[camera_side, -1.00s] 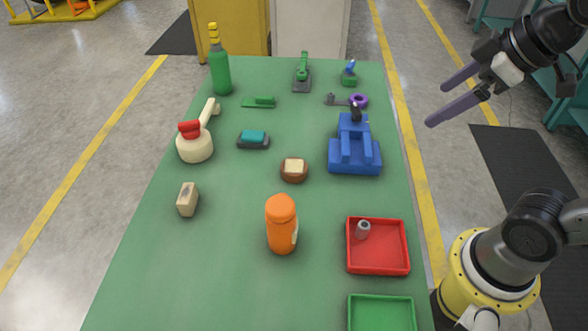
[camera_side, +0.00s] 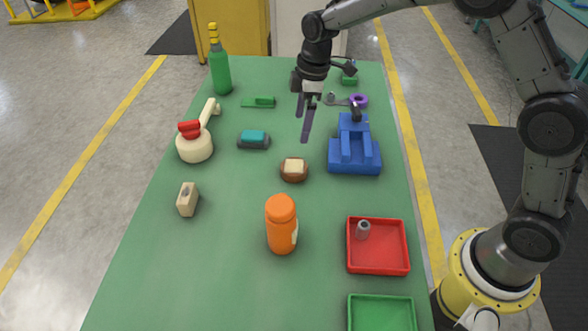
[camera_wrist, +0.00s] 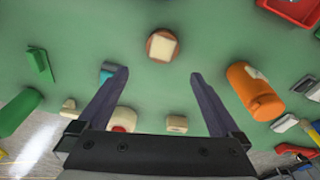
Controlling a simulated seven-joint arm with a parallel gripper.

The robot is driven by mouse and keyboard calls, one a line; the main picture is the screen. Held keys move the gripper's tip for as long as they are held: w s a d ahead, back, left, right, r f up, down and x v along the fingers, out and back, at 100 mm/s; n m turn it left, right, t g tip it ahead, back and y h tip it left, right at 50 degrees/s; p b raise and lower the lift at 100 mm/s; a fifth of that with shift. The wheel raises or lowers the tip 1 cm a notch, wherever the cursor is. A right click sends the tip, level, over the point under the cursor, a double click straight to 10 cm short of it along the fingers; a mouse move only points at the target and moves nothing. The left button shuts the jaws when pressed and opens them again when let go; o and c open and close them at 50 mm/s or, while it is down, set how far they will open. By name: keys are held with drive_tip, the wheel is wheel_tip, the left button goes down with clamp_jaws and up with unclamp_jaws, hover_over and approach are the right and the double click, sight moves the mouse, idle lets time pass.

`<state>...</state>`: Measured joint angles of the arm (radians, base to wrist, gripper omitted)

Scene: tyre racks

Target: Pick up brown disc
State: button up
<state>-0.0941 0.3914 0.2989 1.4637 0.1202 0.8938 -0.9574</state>
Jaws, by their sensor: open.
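The brown disc (camera_side: 294,174) lies on the green table in the middle of the side view, with a cream square block (camera_side: 294,165) on its top. In the wrist view the brown disc (camera_wrist: 152,54) shows at the top centre, beyond my fingertips, with the cream square on it. My gripper (camera_side: 303,140) hangs above the table, pointing down, behind and above the disc in the side view. Its two dark fingers are apart in the wrist view (camera_wrist: 157,72), with nothing held between them.
A teal-topped block (camera_side: 253,139) lies left of the disc and a blue fixture (camera_side: 355,155) stands right of it. An orange bottle (camera_side: 281,225) stands in front. A red tray (camera_side: 379,268) holds a grey cylinder. The table just around the disc is clear.

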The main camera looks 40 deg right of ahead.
hover_over(294, 166)
drive_tip(key=d, duration=0.1)
drive_tip(key=f, duration=0.8)
drive_tip(key=shift+s, duration=0.3)
drive_tip(key=shift+w+a+f, duration=0.1)
drive_tip(key=shift+a+f, duration=0.05)
drive_tip(key=shift+f, duration=0.95)
drive_tip(key=shift+w+a+f, duration=0.1)
drive_tip(key=shift+f, duration=1.05)
drive_tip(key=shift+w+a+f, duration=0.1)
drive_tip(key=shift+a+f, duration=0.05)
drive_tip(key=shift+f, duration=0.95)
drive_tip(key=shift+r, duration=0.15)
drive_tip(key=c, duration=1.6)
